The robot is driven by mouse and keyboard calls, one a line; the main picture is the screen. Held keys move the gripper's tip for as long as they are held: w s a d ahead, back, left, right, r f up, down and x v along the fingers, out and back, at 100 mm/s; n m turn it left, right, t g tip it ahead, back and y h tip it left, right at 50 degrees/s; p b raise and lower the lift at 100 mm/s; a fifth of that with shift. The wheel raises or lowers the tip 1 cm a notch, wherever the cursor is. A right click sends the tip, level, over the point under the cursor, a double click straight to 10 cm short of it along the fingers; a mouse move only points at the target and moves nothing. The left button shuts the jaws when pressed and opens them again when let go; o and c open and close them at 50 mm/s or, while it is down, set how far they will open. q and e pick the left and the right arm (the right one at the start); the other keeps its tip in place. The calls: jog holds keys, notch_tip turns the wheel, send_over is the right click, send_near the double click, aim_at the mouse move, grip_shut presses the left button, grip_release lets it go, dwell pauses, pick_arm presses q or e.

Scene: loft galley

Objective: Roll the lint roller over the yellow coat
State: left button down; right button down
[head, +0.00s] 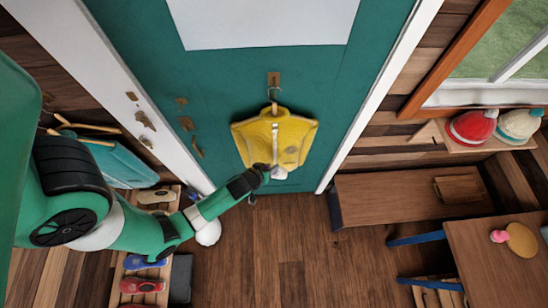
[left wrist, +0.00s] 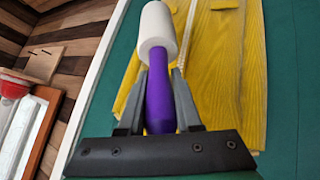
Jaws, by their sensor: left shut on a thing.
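The yellow coat (head: 262,138) hangs on a wooden hanger from a hook on the green door. In the left wrist view the coat (left wrist: 226,75) fills the upper middle, behind the roller. My left gripper (head: 268,171) is at the coat's lower front in the head view. In the left wrist view my left gripper (left wrist: 160,82) is shut on the purple handle of the lint roller (left wrist: 159,97). The white roller head (left wrist: 156,35) points toward the coat and overlaps it in the picture; I cannot tell if it touches. My right gripper is not in view.
The green door (head: 215,75) is framed by white posts. A wooden bench (head: 400,197) stands right of it, below a shelf with knitted hats (head: 472,127). A shoe rack (head: 148,290) and a teal garment (head: 115,160) are at left. The floor (head: 285,235) before the door is clear.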

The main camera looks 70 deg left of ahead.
pick_arm(q)
jog(key=shift+a, duration=0.7)
jog(key=shift+w+a+b, duration=0.1)
jog(key=shift+w+a, duration=0.15)
jog(key=shift+a, duration=0.5)
jog(key=shift+w+a+b, duration=0.15)
jog(key=shift+w+a, duration=0.05)
jog(key=shift+a, duration=0.55)
jog(key=shift+w+a+b, duration=0.1)
jog(key=shift+w+a, duration=0.15)
jog(key=shift+a, duration=0.5)
